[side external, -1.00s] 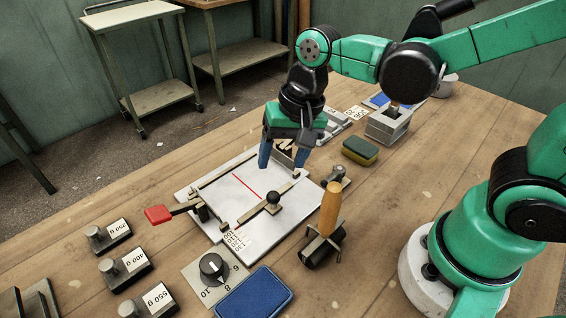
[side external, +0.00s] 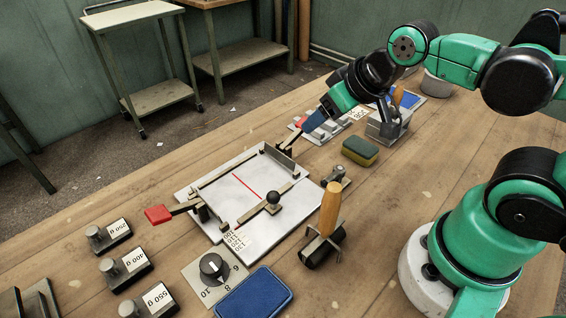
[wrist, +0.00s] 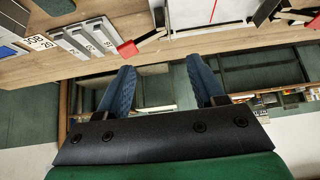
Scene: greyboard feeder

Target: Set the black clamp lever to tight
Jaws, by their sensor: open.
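The white feeder plate (side external: 225,208) lies mid-table, with a red line on it. A bar with a black ball knob (side external: 273,197) crosses its front part. A red-handled lever (side external: 159,214) sticks out to the left. My gripper (side external: 311,122) is beyond the plate's far right corner, apart from both. In the wrist view its blue fingers (wrist: 162,82) are spread and empty, with the plate (wrist: 215,10) at the top edge.
A grey slotted block (wrist: 85,38) and a red-tipped stick (wrist: 127,48) lie near my gripper. A wooden-handled roller (side external: 328,215), sponge (side external: 360,151), black dial (side external: 213,268), blue pad (side external: 253,294) and labelled weights (side external: 125,266) surround the plate.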

